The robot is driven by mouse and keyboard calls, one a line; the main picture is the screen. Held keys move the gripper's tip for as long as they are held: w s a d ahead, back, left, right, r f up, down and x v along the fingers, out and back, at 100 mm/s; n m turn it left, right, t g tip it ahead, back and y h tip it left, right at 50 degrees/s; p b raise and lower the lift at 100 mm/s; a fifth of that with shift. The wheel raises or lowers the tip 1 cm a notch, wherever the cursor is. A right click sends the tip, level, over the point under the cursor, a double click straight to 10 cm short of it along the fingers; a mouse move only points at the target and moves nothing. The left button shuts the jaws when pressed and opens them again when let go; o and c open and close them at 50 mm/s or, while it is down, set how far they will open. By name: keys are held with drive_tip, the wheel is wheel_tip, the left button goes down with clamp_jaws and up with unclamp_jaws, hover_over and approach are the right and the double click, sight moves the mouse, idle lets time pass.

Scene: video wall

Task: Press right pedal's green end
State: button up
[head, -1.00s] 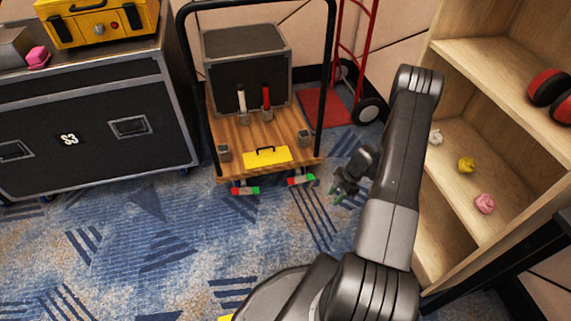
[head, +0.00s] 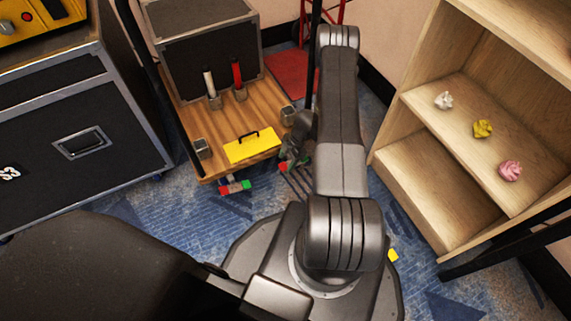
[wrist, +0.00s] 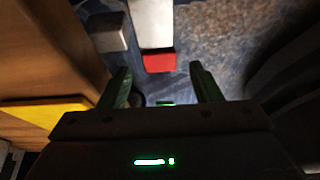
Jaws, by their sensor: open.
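The right pedal (head: 283,167) lies at the front edge of the wooden cart deck in the head view. Only its red end shows clearly; my arm hides much of the rest. The left pedal (head: 235,188) lies left of it, with red and green parts showing. My gripper (head: 291,160) is low beside the cart's front right corner, close over the right pedal. In the wrist view its fingers (wrist: 161,88) are apart with nothing clearly held. A white bar with a red end (wrist: 159,62) lies ahead of them. A small green patch shows between them; I cannot tell what it is.
A wooden shelf (head: 470,150) with crumpled paper balls stands at right. A black flight case (head: 75,120) stands at left.

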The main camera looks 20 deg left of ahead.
drive_tip(key=shift+s+a+f, duration=0.15)
drive_tip(key=shift+s+f, duration=0.05)
drive_tip(key=shift+f, duration=0.45)
drive_tip(key=c, duration=1)
drive_tip(key=shift+w+d+g+y+b, duration=0.25)
drive_tip(key=shift+g+y+b, duration=0.35)
drive_tip(key=shift+b, duration=0.45)
drive_tip(key=shift+w+r+g+y+b, duration=0.2)
drive_tip(key=shift+g+y+b, duration=0.2)
drive_tip(key=shift+b, duration=0.2)
drive_tip(key=shift+d+r+g+b, duration=0.1)
drive_tip(key=shift+r+g+b, duration=0.2)
drive_tip(key=shift+g, duration=0.1)
drive_tip(key=o, duration=1)
